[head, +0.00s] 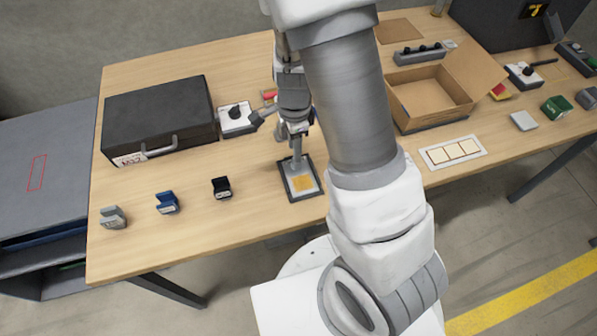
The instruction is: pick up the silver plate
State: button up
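My gripper (297,160) points down over a small dark-framed tray (312,194) near the front edge of the wooden table. Its fingers are small here, and I cannot tell whether they are open or shut, or whether they touch anything. Inside the tray are a light grey surface and an orange-yellow patch (303,183). A silver plate is not clearly made out in the tray, as the gripper covers part of it. A small light grey, flat square piece (523,120) lies far right on the table, well away from my gripper.
A black case (160,115) lies at the left, beside a white switch box (237,118). Small grey (113,217), blue (166,202) and black (221,188) holders stand along the front. An open cardboard box (428,95) and a white strip with squares (453,152) are right of my arm.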

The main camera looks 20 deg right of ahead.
aim_at(300, 173)
jog(key=shift+d+f+b, duration=0.15)
jog(key=shift+f+b, duration=0.35)
jog(key=shift+f, duration=2.2)
grip_shut()
